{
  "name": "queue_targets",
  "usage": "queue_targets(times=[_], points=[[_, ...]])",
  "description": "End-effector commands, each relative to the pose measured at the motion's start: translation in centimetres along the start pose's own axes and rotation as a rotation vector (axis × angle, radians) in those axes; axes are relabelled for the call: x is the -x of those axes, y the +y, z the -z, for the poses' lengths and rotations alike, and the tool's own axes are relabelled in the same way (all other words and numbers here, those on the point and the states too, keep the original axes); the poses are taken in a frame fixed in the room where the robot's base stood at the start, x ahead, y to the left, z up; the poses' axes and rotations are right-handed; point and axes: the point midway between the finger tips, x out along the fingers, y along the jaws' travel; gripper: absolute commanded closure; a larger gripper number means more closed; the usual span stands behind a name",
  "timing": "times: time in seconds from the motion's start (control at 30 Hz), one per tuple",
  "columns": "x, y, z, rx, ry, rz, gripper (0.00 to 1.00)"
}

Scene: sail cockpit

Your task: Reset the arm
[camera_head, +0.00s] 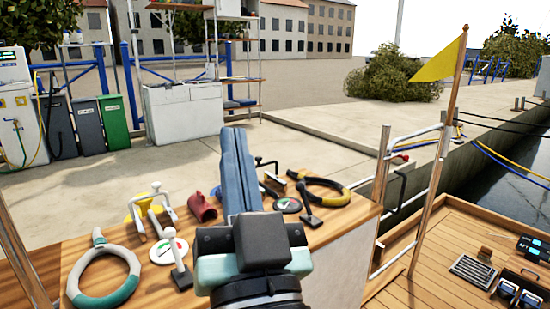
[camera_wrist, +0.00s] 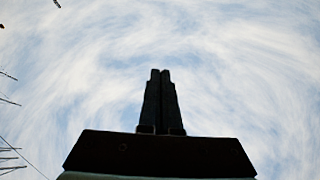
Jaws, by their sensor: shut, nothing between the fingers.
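My gripper (camera_head: 234,160) rises from the bottom middle of the head view, over a wooden-topped counter (camera_head: 125,238). Its two long blue-grey fingers lie side by side, with nothing between them. In the wrist view my gripper (camera_wrist: 160,75) shows as a dark shape, fingers together, against a cloudy sky. The fingers hide part of the counter and what lies behind it.
On the counter lie a teal-and-grey ring (camera_head: 80,285), a yellow-and-black ring (camera_head: 338,186), a red piece (camera_head: 203,207) and several small fittings. A railing (camera_head: 382,165) and a yellow flag (camera_head: 437,62) stand at right. Bins (camera_head: 113,122) stand at back left.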

Motion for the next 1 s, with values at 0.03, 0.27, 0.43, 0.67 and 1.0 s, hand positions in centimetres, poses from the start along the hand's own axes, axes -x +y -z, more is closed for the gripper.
queue_targets(times=[0.03, 0.27, 0.43, 0.67, 1.0], points=[[-2.0, -0.8, 5.2, 0.07, 0.057, -0.013, 1.0], [-4.7, -2.0, 20.3, 0.326, 0.269, -0.139, 1.0], [-7.0, -2.6, 24.9, 0.347, 0.278, -0.158, 1.0], [-10.7, -3.8, 30.6, 0.345, 0.277, -0.157, 1.0], [-16.3, -5.6, 39.5, 0.344, 0.276, -0.155, 1.0]])
